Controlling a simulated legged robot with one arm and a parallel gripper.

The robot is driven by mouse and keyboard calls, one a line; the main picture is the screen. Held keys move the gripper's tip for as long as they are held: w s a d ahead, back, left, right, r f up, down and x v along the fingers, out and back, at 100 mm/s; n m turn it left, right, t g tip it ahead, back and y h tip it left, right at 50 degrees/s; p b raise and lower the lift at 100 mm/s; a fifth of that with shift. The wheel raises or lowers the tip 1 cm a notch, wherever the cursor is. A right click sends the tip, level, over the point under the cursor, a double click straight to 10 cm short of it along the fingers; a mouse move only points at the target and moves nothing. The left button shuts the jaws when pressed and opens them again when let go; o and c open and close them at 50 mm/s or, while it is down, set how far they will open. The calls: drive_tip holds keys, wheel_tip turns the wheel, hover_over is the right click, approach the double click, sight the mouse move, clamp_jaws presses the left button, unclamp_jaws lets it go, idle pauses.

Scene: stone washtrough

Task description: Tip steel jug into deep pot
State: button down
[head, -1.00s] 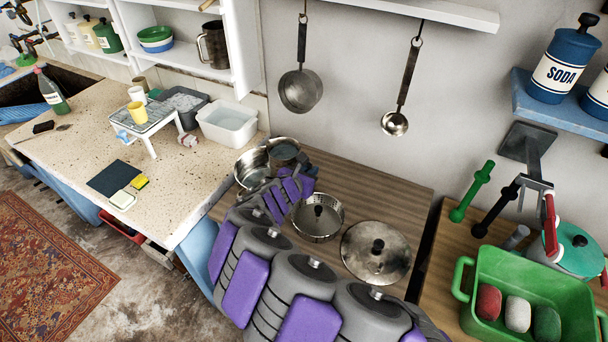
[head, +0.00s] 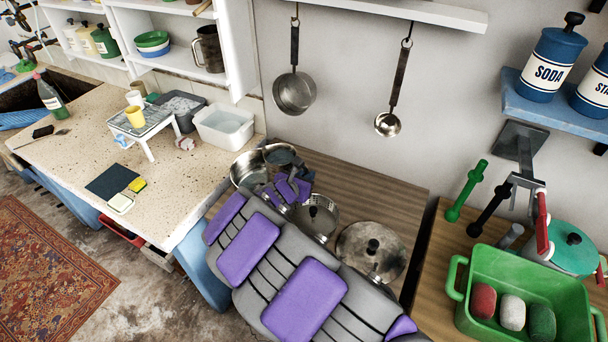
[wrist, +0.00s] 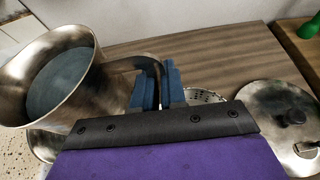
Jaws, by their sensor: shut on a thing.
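The steel jug (head: 270,152) is near the wall, at the right side of a wide shiny deep pot (head: 245,172). In the wrist view the jug (wrist: 88,95) shows its round mouth with a flat blue-grey fill inside. A part of the pot (wrist: 42,146) shows below the jug in the wrist view. The pot's inside is mostly hidden there. I see no stream.
A perforated pan (head: 322,212) and a round steel lid (head: 371,252) lie on the wooden top beside my arm. A white tub (head: 224,126) stands left on the speckled counter.

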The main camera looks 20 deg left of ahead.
sight(304, 168)
drive_tip(key=shift+a+r+n+h+p, duration=0.2)
drive_tip(key=shift+r+n+p, duration=0.3)
drive_tip(key=shift+p, duration=1.1)
drive_tip(key=shift+a+r+n+h+p, duration=0.1)
drive_tip(key=shift+r+n+h+p, duration=0.2)
drive_tip(key=shift+r+p, duration=0.85)
drive_tip(key=shift+f+p, duration=0.4)
drive_tip(key=shift+p, duration=0.15)
drive_tip(key=shift+a+r+p, duration=0.2)
drive_tip(key=shift+a+p, duration=0.1)
drive_tip(key=shift+p, duration=0.3)
drive_tip(key=shift+d+r+n, duration=0.1)
drive_tip(key=shift+d+n, duration=0.1)
drive_tip(key=shift+n, duration=0.1)
drive_tip(key=shift+a+r+n+h+p, duration=0.4)
drive_tip(key=shift+r+n+h+p, duration=0.35)
drive_tip(key=shift+p, duration=2.95)
drive_tip(key=shift+r+p, duration=0.1)
drive_tip(key=shift+p, duration=0.45)
drive_tip(key=shift+w+a+r+n+h+p, duration=0.1)
drive_tip(key=shift+a+r+n+h+p, duration=0.25)
drive_tip(key=shift+p, duration=0.95)
